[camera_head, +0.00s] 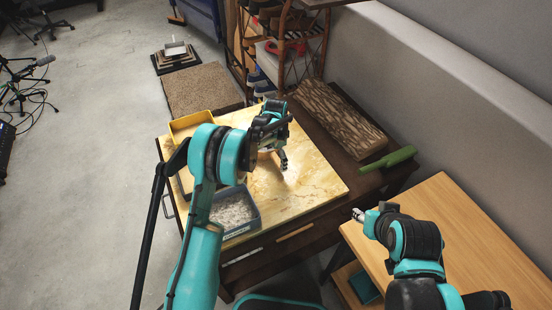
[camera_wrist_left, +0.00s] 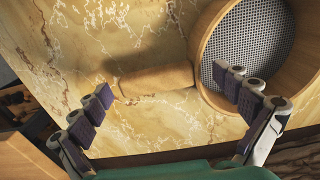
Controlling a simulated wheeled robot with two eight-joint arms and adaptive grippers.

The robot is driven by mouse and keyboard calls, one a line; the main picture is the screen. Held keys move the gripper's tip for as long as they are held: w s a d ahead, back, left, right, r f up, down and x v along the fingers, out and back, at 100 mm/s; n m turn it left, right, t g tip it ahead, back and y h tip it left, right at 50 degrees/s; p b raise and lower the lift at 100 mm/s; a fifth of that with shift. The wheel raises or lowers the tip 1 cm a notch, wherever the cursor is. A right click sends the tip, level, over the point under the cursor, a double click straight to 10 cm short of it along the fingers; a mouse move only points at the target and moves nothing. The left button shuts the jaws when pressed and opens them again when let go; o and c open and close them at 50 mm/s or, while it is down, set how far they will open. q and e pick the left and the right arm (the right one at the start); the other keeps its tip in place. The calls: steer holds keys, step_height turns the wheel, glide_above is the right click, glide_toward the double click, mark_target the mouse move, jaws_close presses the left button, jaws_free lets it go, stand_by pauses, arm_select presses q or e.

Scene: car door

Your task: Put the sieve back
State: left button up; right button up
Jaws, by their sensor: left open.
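The sieve (camera_wrist_left: 199,60) shows in the left wrist view at upper right, a round light-wood rim with grey mesh inside. A short, thick light-wood piece (camera_wrist_left: 157,80) lies beside its rim, on the marble-patterned top (camera_wrist_left: 75,30); I cannot tell whether it is the sieve's handle. My left gripper (camera_wrist_left: 168,86) is open, with its fingers spread on either side of this piece; the right finger overlaps the sieve in the picture. In the head view the left gripper (camera_head: 283,160) is above the marble top, and the arm mostly hides the sieve. My right gripper (camera_head: 358,215) is near the wooden table; its jaw state is unclear.
A yellow tray (camera_head: 190,122) and a grey-blue box (camera_head: 243,231) of pale granules stand on the marble top's left side. A bark-like board (camera_head: 342,118) and a green bottle-shaped object (camera_head: 388,160) lie at right. The marble top's right part is clear.

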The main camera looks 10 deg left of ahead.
arm_select(q)
step_height(320, 180, up, 12)
steer(key=p, duration=0.3)
steer(key=s+a+r+n+t, duration=0.2)
steer(key=s+r+n, duration=0.1)
steer(key=s+r, duration=0.35)
steer(key=s+a+r+n+t, duration=0.1)
steer(key=s+a+r+n, duration=0.15)
steer(key=s+r, duration=0.45)
steer(key=s+a+n+t, duration=0.2)
steer(key=s+n, duration=0.1)
steer(key=s, duration=0.6)
steer(key=s+a+n+t, duration=0.1)
steer(key=s+n+t, duration=0.1)
steer(key=s, duration=0.7)
steer(key=shift+s+a+n, duration=0.3)
steer(key=shift+a+n, duration=0.05)
steer(key=shift+n, duration=0.1)
steer(key=shift+s+f, duration=0.1)
